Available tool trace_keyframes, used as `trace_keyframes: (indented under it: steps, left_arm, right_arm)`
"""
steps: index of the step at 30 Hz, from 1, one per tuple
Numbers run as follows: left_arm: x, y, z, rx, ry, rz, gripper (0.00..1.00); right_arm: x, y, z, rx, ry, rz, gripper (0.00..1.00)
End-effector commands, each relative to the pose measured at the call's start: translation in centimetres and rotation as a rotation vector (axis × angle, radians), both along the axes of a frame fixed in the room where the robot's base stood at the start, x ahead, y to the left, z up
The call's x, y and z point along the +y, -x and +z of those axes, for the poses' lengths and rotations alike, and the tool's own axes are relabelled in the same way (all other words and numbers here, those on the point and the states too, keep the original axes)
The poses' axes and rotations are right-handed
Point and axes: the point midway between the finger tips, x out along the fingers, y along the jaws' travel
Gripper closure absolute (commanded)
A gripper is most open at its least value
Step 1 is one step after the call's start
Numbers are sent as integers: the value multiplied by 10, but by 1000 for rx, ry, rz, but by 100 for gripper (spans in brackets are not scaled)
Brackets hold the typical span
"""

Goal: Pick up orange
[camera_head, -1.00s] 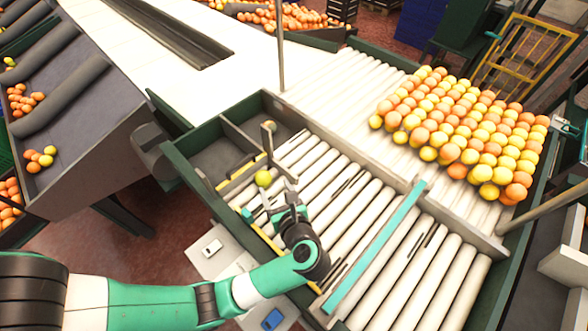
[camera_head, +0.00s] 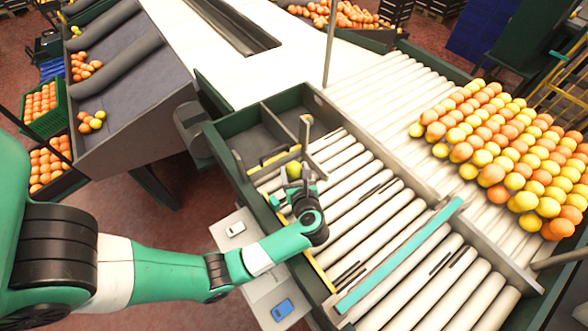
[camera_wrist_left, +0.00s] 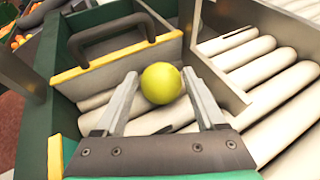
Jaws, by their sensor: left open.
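A single yellow-green round fruit (camera_head: 294,171) lies on the white rollers in the near left corner of the conveyor. My left gripper (camera_head: 296,187) is open at this fruit. In the left wrist view the fruit (camera_wrist_left: 161,83) sits between the tips of the two open fingers, with a small gap showing on the right. I cannot tell whether the left finger touches it. Many orange and yellow fruits (camera_head: 510,150) lie in a mass on the rollers at the right. My right gripper is not in view.
A yellow-edged plate with a dark handle (camera_wrist_left: 110,45) stands just behind the fruit. A metal divider (camera_wrist_left: 225,75) is close on the right. A teal bar (camera_head: 400,255) crosses the rollers. Green crates of fruit (camera_head: 42,108) stand at the far left.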

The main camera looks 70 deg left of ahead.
Motion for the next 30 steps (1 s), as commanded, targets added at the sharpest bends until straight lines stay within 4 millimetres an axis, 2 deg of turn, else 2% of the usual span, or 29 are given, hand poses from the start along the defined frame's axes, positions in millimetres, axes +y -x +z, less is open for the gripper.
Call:
trace_keyframes:
  steps: [4, 11, 21, 22, 30]
  left_arm:
    - [17, -3, -7, 0, 0, 1, 28]
    - [18, -4, -8, 0, 0, -1, 28]
    - [18, -4, -7, 0, 0, -1, 89]
    - [18, -4, -7, -1, -1, -1, 93]
    - [18, -4, -5, -1, -1, -1, 93]
  right_arm:
    - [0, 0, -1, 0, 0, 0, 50]
    - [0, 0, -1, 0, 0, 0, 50]
    - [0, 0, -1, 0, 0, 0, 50]
    - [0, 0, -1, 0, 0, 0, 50]
    - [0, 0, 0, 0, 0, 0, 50]
